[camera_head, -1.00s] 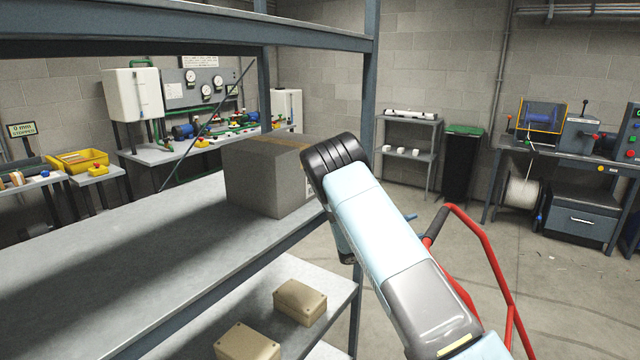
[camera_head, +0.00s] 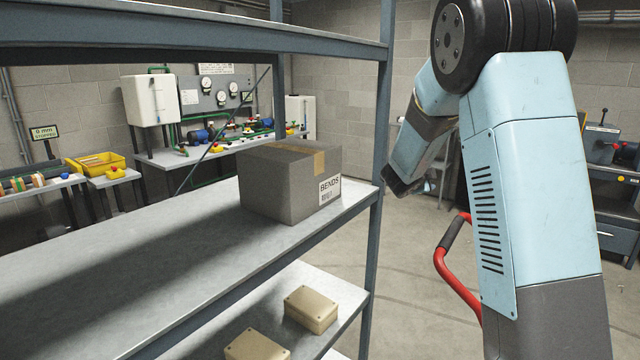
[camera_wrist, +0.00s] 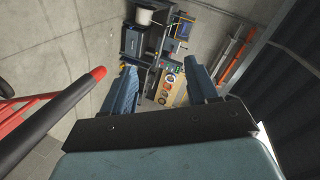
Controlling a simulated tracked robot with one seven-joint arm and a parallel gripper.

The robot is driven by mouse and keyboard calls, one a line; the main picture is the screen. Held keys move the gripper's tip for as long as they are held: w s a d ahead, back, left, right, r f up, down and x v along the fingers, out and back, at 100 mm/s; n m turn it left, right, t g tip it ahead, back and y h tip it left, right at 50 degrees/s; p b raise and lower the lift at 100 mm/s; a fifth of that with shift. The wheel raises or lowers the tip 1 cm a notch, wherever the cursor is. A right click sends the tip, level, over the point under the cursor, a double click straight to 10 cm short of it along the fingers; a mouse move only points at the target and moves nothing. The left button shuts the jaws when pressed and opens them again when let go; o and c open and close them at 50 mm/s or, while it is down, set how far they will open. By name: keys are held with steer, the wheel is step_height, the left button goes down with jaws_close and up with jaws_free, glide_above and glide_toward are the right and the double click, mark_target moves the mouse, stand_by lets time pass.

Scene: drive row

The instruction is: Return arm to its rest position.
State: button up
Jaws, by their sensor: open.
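My arm is folded up on the right of the head view, its elbow raised high and its forearm hanging down to the left. The end of the forearm is close to the shelf's front upright, in front of the aisle; the fingers are not clear in the head view. In the wrist view my gripper (camera_wrist: 160,92) is open, its two fingers apart with nothing between them. A grey box labelled BENDS (camera_head: 290,185) stands on the middle shelf (camera_head: 150,265), clear of the arm.
The rack's blue-grey upright (camera_head: 378,150) stands just left of the forearm. A red handle (camera_head: 455,270) rises beside my arm; its black grip (camera_wrist: 65,120) is left of my gripper. Two tan boxes (camera_head: 311,308) sit on the lower shelf. Open floor lies behind.

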steer(key=s+a+r+n+y, duration=0.5)
steer(key=s+n, duration=0.1)
steer(key=s, duration=0.3)
steer(key=s+a+r+n+y, duration=0.5)
steer(key=s+n, duration=0.1)
steer(key=s, duration=0.3)
steer(key=s+f+n+g, duration=0.1)
steer(key=s+n+g, duration=0.1)
steer(key=s, duration=0.7)
steer(key=s+f+n+g, duration=0.2)
steer(key=s+n, duration=0.2)
steer(key=s, duration=0.6)
steer(key=s+d+f+n+g, duration=0.1)
steer(key=s+n+g, duration=0.1)
steer(key=s, duration=0.8)
steer(key=shift+f+n+h, duration=0.25)
steer(key=shift+n+h, duration=0.05)
steer(key=shift+n, duration=0.1)
steer(key=shift+s, duration=0.1)
